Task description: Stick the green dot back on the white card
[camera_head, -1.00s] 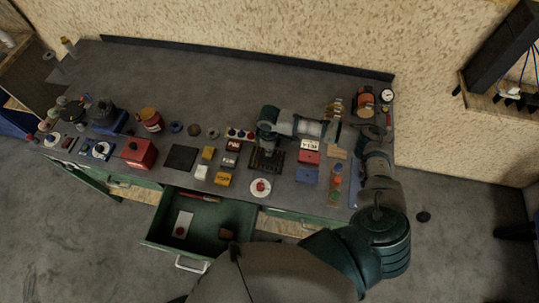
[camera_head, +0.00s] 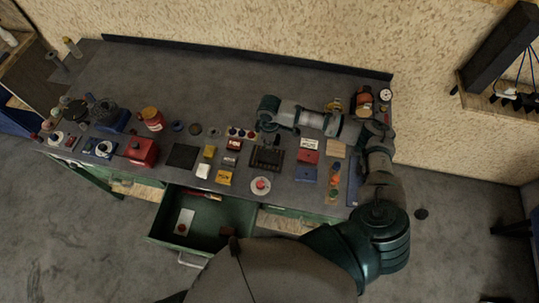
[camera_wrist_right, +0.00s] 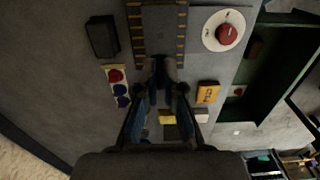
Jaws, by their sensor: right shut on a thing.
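My right gripper (camera_head: 267,128) is above the bench, pointing down at the far edge of a dark slotted block (camera_head: 267,156). In the right wrist view its fingertips (camera_wrist_right: 160,78) are closed together over the block's end; what they hold is too small and dark to make out. A white card (camera_head: 185,217) with a reddish dot lies in the open drawer. A pale strip with red and blue dots (camera_head: 240,133) lies beside the gripper; it also shows in the wrist view (camera_wrist_right: 115,73). I cannot make out a loose green dot. My left gripper is out of view.
The open green drawer (camera_head: 211,242) juts from the bench front. A white disc with a red button (camera_head: 260,185), yellow block (camera_head: 224,178), red box (camera_head: 142,152) and blue block (camera_head: 306,173) stand around. The back of the bench is mostly clear.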

